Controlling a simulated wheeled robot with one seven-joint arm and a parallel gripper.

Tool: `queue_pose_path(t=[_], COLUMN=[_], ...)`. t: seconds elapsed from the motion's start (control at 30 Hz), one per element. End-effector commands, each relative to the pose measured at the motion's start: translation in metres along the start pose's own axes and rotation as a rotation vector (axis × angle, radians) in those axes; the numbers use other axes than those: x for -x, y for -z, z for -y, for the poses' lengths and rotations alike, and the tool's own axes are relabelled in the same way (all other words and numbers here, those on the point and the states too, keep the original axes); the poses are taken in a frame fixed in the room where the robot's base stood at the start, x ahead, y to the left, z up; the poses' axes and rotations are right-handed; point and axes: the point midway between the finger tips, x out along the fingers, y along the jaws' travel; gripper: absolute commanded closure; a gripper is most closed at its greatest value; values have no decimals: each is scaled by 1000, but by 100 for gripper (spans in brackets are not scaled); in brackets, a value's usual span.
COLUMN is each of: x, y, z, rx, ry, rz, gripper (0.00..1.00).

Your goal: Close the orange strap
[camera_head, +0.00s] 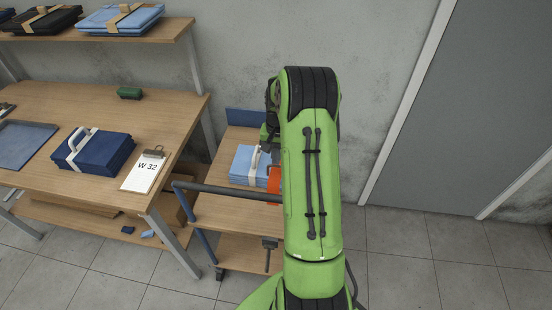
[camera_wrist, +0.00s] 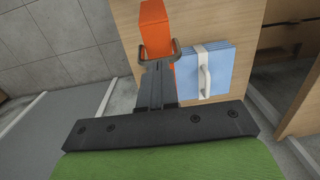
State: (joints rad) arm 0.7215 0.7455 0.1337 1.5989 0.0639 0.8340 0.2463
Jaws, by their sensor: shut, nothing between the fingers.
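An orange object (camera_head: 274,180), apparently the orange strap's item, is on the wooden cart, mostly hidden behind my green arm in the head view. In the wrist view the orange piece (camera_wrist: 155,24) is a tall block shape at the top middle, with a dark bent bar at its lower end. My gripper (camera_wrist: 158,68) is shut and empty, its dark fingers overlapping the lower end of the orange piece in the picture. I cannot tell whether they touch. Whether the strap is open or closed is not clear.
A light blue stack with a white handled strap (camera_wrist: 204,72) lies beside the orange piece. The cart (camera_head: 225,205) has a dark push bar (camera_head: 225,190). A wooden table (camera_head: 75,105) holds a dark blue strapped stack (camera_head: 95,152) and a clipboard (camera_head: 144,170). Floor is clear at right.

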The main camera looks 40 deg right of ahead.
Motion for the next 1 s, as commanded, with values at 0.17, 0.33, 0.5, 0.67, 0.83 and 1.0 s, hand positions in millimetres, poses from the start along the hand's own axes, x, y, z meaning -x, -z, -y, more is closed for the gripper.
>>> queue_pose_path(t=[0.17,0.33,0.5,0.67,0.83,1.0], x=[-10,-10,-14,-38,-68,-101], y=[0,0,-1,-6,-14,-22], z=[0,0,0,0,-2,-3], rx=[0,0,0,2,4,5], ry=[0,0,-1,-2,-2,-1], rz=[-1,-1,-5,-45,-102,-135], gripper=[100,100,100,100,100,100])
